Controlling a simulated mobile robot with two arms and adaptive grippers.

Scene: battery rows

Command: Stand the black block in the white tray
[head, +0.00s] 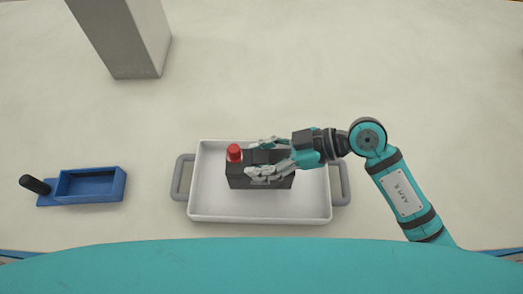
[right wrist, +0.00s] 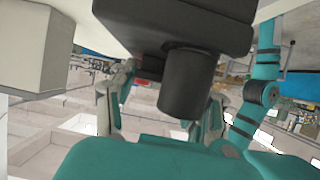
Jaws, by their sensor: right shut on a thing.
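The black block (head: 240,178) with a red cap (head: 234,153) on its upper left corner shows over the white tray (head: 215,208) in the head view. It looks upright, with its long side running left to right. The tray has a grey handle at each end. My right gripper (head: 258,158) reaches in from the right and is shut on the block, its fingers along the near and far sides. The black block (right wrist: 175,20) also fills the top of the right wrist view, with a black round post (right wrist: 190,82). I cannot tell whether its base touches the tray floor. My left gripper is out of view.
A blue open box (head: 90,186) with a black knob (head: 35,185) lies left of the tray. A tall grey block (head: 135,45) stands at the back left. The pale table is clear behind the tray and at the back right.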

